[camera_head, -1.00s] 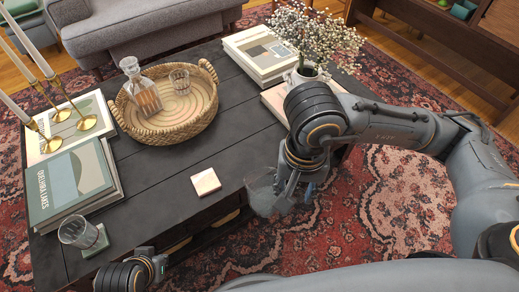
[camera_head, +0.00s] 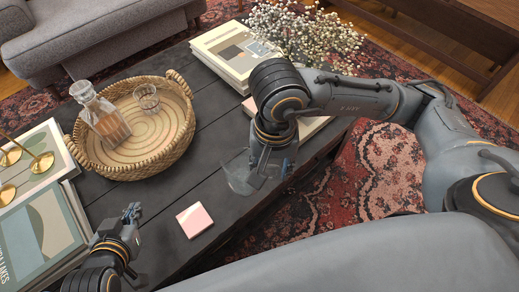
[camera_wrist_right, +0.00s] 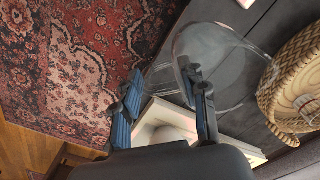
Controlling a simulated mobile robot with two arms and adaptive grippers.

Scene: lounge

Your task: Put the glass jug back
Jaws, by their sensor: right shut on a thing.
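The clear glass jug (camera_head: 238,176) is held by my right gripper (camera_head: 266,172) at the right edge of the black table (camera_head: 218,146). The jug (camera_wrist_right: 222,62) also shows in the right wrist view, with my right gripper's fingers (camera_wrist_right: 165,98) on its near side. I cannot tell whether it touches the table. My left gripper (camera_head: 132,211) is over the table's front part, apart from the jug; whether its fingers are open is unclear.
A pale pink square coaster (camera_head: 194,220) lies bare on the table. A wicker tray (camera_head: 133,171) holds a decanter (camera_head: 101,115) and a tumbler (camera_head: 147,99). Books (camera_head: 232,50) and white flowers (camera_head: 300,32) stand at the back right, a large book (camera_head: 45,235) at left.

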